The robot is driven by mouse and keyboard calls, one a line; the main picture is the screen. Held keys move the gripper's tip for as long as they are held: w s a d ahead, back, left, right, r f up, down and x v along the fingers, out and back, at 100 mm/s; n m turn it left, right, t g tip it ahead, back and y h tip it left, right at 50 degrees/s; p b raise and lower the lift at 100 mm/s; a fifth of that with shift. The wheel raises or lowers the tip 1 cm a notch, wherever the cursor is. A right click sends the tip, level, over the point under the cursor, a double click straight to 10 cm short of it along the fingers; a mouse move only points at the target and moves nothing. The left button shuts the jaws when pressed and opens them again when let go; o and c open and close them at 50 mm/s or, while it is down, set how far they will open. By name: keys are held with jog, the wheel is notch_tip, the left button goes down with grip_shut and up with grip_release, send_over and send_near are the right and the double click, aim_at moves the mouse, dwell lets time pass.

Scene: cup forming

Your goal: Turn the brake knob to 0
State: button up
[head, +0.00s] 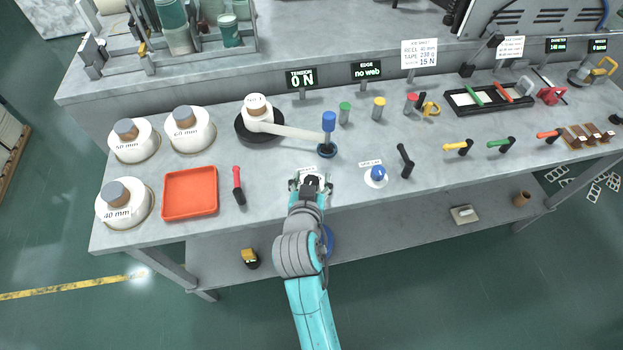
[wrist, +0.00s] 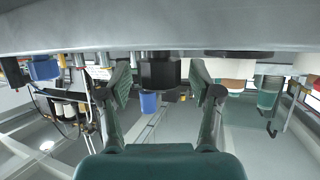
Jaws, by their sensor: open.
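My gripper (head: 310,182) is at the front edge of the bench, left of the blue round knob. In the wrist view its two fingers (wrist: 161,88) are spread apart, with a gap on both sides of a black knob (wrist: 160,73). This black knob, which looks like the brake knob, hangs from the bench surface in that upside-down view. In the head view the gripper mostly covers it, and a small white label behind it is too small to read. The knob's setting cannot be read. The tension display (head: 301,78) shows 0 N.
A blue knob (head: 378,173) on a white plate and a black lever (head: 405,160) stand to the right. A blue-topped post (head: 328,128) stands behind. A reel (head: 259,122) stands behind left.

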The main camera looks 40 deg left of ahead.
jog(key=c, duration=1.2)
jog(key=shift+o, duration=0.2)
jog(key=shift+d+n+y, duration=0.1)
jog(key=shift+n+y, duration=0.3)
jog(key=shift+w+n+g+y, duration=0.1)
jog(key=shift+n+g+y, duration=1)
jog(key=shift+g, duration=0.1)
jog(key=shift+n+g+y, duration=0.8)
jog(key=shift+n+g, duration=0.2)
jog(key=shift+n, duration=0.2)
jog(key=shift+n+g, duration=0.4)
jog(key=shift+g, duration=0.1)
jog(key=o, duration=1.2)
jog(key=shift+c, duration=0.2)
